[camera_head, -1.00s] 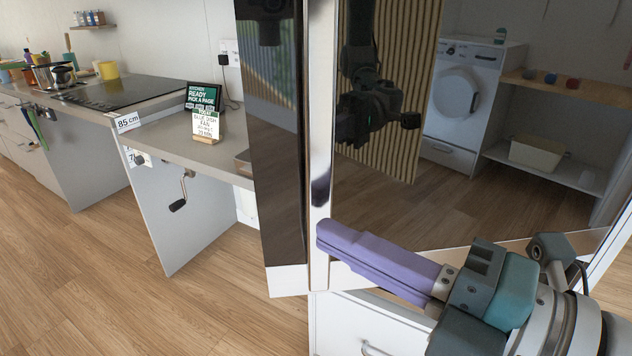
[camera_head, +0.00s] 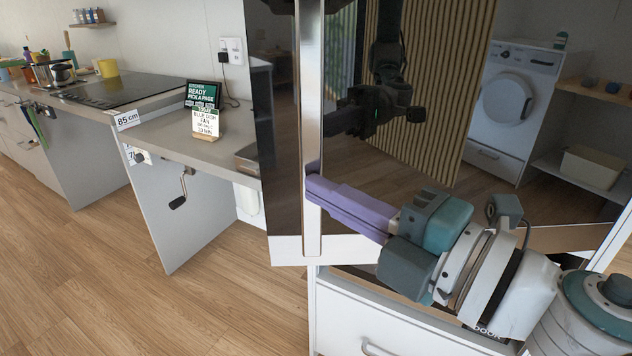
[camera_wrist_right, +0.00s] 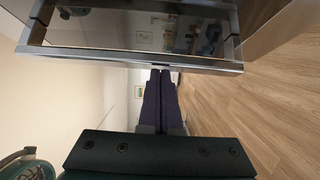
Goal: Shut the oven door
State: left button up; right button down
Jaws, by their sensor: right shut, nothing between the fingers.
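The oven door (camera_head: 430,165) is a tall dark mirror-like glass panel with a pale lower edge. It stands partly open in front of its white cabinet. A vertical metal handle (camera_head: 309,130) runs along its left part. My right gripper (camera_head: 311,188) has purple fingers, shut and empty, with the tips at the lower part of the handle; I cannot tell whether they touch. My left gripper is not in view.
A white drawer front (camera_head: 400,335) lies below the door. To the left is a counter with a crank (camera_head: 181,190) and a sign stand (camera_head: 205,110), then a hob (camera_head: 115,90). The wooden floor (camera_head: 90,270) is clear. The washing machine appears as a reflection in the glass.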

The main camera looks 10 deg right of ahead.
jog(key=w+h, duration=0.1)
jog(key=w, duration=0.2)
jog(key=w+m+t+h+b, duration=0.1)
jog(key=w, duration=0.2)
jog(key=shift+w+a+m, duration=0.15)
jog(key=shift+w+m, duration=0.15)
jog(key=shift+w, duration=0.1)
jog(key=shift+w+t, duration=0.3)
jog(key=shift+w, duration=0.1)
